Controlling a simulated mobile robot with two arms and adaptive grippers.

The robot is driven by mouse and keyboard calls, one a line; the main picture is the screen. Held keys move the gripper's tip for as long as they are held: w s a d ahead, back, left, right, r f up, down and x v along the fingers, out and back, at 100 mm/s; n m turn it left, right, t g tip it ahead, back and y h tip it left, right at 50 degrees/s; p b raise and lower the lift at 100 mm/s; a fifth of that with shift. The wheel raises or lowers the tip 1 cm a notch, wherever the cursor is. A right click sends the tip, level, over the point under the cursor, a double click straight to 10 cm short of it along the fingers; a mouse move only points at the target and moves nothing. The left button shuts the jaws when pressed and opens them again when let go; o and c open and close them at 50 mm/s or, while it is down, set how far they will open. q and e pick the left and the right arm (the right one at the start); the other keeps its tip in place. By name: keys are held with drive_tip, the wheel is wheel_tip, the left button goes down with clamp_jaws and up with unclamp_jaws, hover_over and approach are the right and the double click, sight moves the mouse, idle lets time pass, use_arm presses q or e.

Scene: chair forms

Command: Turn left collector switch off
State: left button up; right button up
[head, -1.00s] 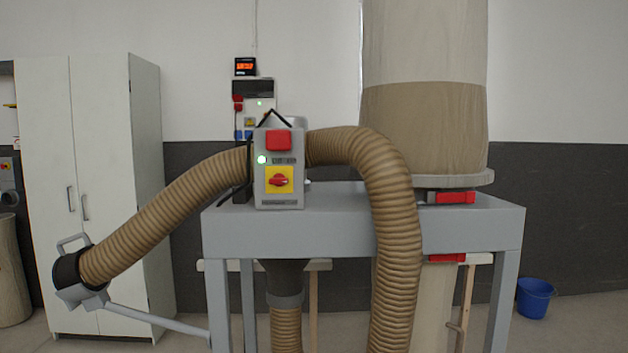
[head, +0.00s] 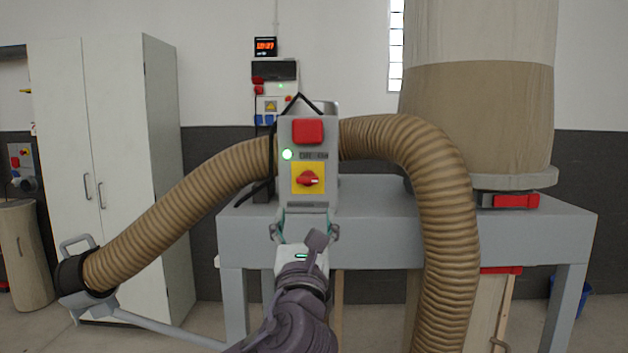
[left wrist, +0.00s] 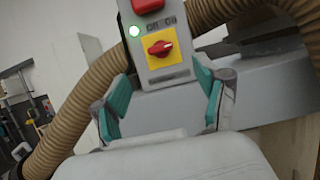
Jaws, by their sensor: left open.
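The collector switch box (head: 291,130) stands on the grey machine frame, with a red button on top and a lit round green-white lamp (head: 287,155). Its red rotary switch (head: 308,179) sits on a yellow plate, its handle roughly horizontal. My left gripper (head: 305,229) is open and empty, just below the box in the head view. In the left wrist view, the red switch (left wrist: 160,48) shows ahead, above and between the two spread fingers (left wrist: 163,104), with no contact visible. The right gripper is not in view.
A ribbed brown hose (head: 450,220) arches from the box's right side, and another (head: 180,215) runs down left to a nozzle. A large filter bag (head: 478,120) stands on the frame (head: 530,230). A white cabinet (head: 105,170) is at left.

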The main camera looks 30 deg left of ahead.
sight(307, 183)
use_arm(q)
drive_tip(key=p+x, duration=0.2)
drive_tip(key=x, duration=0.8)
drive_tip(key=shift+a, duration=0.15)
drive_tip(key=shift+w+a+p, duration=0.2)
drive_tip(key=shift+w+p, duration=0.1)
drive_tip(key=shift+w, duration=0.15)
drive_tip(key=shift+w+a, duration=0.1)
drive_tip(key=c, duration=1.2)
drive_tip(key=shift+o, duration=0.2)
